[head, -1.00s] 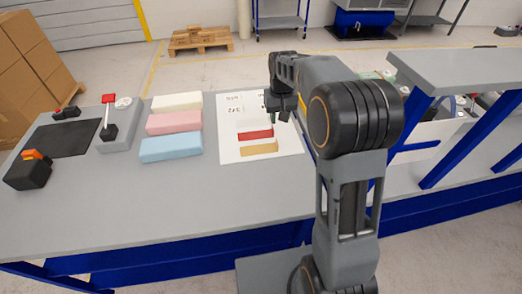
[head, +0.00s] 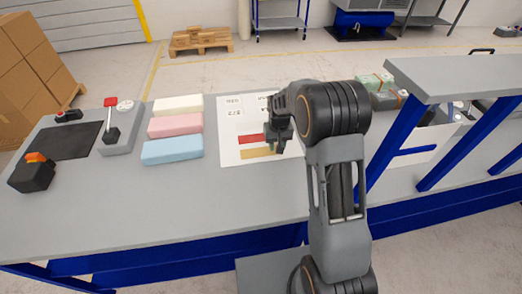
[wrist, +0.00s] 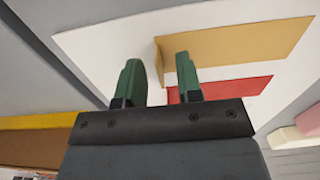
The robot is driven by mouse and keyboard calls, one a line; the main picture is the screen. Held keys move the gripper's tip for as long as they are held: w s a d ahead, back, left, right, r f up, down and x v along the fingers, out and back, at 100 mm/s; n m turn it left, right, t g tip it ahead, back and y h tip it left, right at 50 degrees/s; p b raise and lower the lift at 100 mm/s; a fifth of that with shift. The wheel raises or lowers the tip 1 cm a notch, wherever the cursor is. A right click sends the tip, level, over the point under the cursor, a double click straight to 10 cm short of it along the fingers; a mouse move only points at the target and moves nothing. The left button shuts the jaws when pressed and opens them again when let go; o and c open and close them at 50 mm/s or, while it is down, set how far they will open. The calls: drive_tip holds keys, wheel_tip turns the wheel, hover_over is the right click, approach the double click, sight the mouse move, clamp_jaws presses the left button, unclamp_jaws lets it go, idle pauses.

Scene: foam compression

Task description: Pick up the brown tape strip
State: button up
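The brown tape strip (head: 254,153) lies on the white sheet (head: 230,128), at the near edge of the printed area. In the wrist view the strip (wrist: 240,41) runs to the upper right, and its near end shows a folded tab. My gripper (wrist: 159,78) is open, with its two green fingertips apart. The tab appears between or just beyond the fingertips; I cannot tell whether they touch it. In the head view my gripper (head: 275,146) is over the strip's right end and hides it.
A red strip (head: 249,139) lies just behind the brown one. White, pink and blue foam blocks (head: 172,151) stand to the left. A lever box (head: 118,138) and a dark mat (head: 66,139) are farther left. A raised shelf (head: 455,78) is at the right. The front table area is clear.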

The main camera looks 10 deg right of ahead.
drive_tip(key=shift+f, duration=0.25)
drive_tip(key=shift+c, duration=0.2)
clamp_jaws()
